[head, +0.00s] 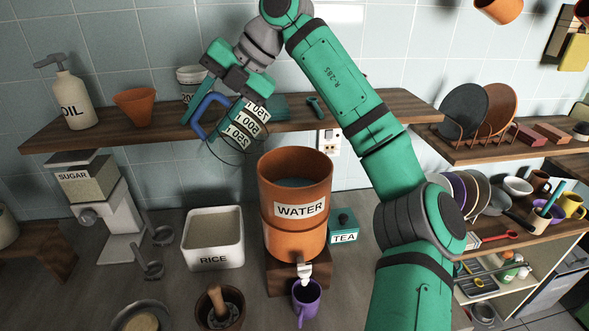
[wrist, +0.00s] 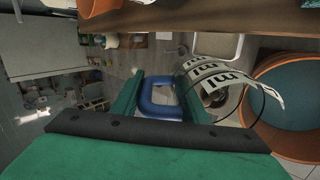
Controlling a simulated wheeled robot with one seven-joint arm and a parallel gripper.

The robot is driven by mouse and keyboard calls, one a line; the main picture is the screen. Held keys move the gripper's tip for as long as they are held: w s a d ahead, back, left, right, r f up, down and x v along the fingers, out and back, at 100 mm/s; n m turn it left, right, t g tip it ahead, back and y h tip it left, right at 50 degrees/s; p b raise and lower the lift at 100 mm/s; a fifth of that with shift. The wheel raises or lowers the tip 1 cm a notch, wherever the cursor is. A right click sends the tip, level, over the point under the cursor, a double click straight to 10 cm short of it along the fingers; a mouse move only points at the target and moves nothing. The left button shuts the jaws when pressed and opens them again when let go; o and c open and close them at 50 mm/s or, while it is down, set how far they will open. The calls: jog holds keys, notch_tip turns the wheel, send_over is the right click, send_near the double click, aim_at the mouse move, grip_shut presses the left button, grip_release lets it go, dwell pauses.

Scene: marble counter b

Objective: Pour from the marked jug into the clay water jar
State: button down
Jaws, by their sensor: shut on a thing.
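The marked jug (head: 243,125) is a clear vessel with a blue handle (head: 203,112) and white measure labels. My gripper (head: 222,97) is shut on the handle, which also shows between the fingers in the wrist view (wrist: 160,97). The jug is held tilted, above and left of the jar's mouth, apart from it. I cannot make out liquid in it. The clay water jar (head: 292,236), orange and labelled WATER, stands upright with an open top and blue-grey content inside. It shows at the right of the wrist view (wrist: 295,75).
The jar stands on a wooden block (head: 281,277) with a purple mug (head: 307,296) beneath its tap. A rice bin (head: 212,250) is left, a tea box (head: 343,222) right. The shelf (head: 130,130) behind carries an oil bottle (head: 72,100) and an orange pot (head: 136,104).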

jog(key=shift+a+h, duration=0.2)
jog(key=shift+h, duration=0.2)
jog(key=a+f+h+b, duration=0.1)
jog(key=a+f+h, duration=0.3)
jog(key=f+h, duration=0.3)
jog(key=shift+a+f, duration=0.15)
jog(key=shift+f, duration=0.25)
jog(key=shift+s, duration=0.1)
dwell(0.5)
dwell(0.4)
